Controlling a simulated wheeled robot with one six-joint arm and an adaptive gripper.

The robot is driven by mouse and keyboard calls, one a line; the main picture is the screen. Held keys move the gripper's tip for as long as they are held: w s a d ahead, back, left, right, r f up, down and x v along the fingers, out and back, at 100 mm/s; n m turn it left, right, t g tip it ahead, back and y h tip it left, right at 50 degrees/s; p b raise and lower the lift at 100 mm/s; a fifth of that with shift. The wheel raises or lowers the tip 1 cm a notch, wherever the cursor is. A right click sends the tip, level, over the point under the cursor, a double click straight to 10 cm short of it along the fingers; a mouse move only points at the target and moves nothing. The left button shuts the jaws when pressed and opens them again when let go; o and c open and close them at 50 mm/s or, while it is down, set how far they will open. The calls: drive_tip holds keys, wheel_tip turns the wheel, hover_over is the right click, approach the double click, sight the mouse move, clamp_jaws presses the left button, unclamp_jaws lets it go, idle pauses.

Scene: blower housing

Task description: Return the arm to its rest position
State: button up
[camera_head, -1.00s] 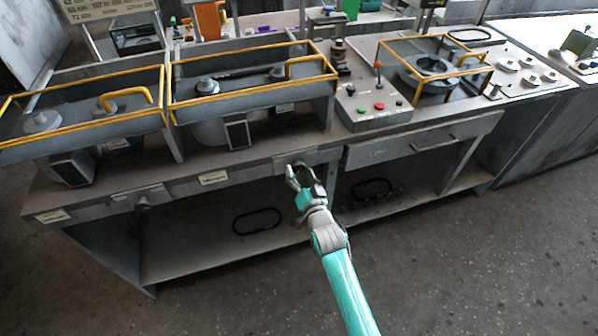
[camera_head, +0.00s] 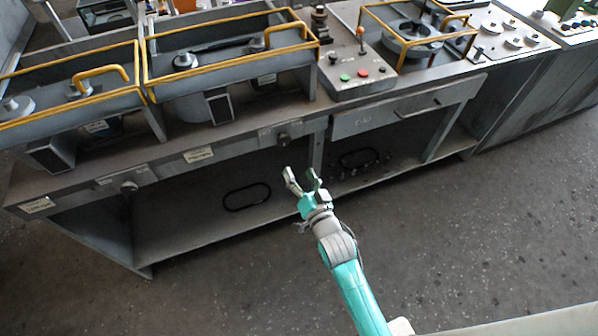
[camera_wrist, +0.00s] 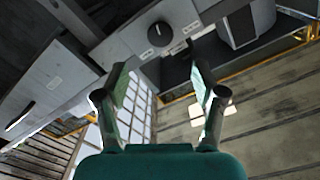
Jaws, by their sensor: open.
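My gripper (camera_head: 302,179) is open and empty in the head view. It hangs in front of the workbench, below the front edge of the bench top, with its fingers pointing up and away from me. My turquoise arm runs from the gripper to the bottom of the picture. In the wrist view my gripper (camera_wrist: 163,85) shows two spread fingers with nothing between them. A dark round knob (camera_wrist: 160,34) on a grey panel shows beyond the fingertips.
The workbench (camera_head: 228,142) spans the view, with yellow-railed housings (camera_head: 228,70) on top. A control box (camera_head: 355,75) with buttons and a lever stands right of them. A drawer (camera_head: 400,112) is closed. A black ring (camera_head: 246,197) lies on the lower shelf. The floor (camera_head: 480,230) at right is clear.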

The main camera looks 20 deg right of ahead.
idle(0.3)
drive_tip(key=s+f+n+g, duration=0.2)
drive_tip(key=s+f+n, duration=0.1)
drive_tip(key=s, duration=2)
drive_tip(key=s+r+n, duration=0.1)
drive_tip(key=s+r, duration=0.1)
drive_tip(key=s, duration=0.4)
drive_tip(key=s+r+n, duration=0.1)
drive_tip(key=s+r, duration=0.2)
drive_tip(key=s, duration=0.3)
drive_tip(key=s+r+n+g, duration=0.1)
drive_tip(key=s+r, duration=0.2)
drive_tip(key=s, duration=0.3)
drive_tip(key=shift+r, duration=0.25)
drive_tip(key=shift+d, duration=0.1)
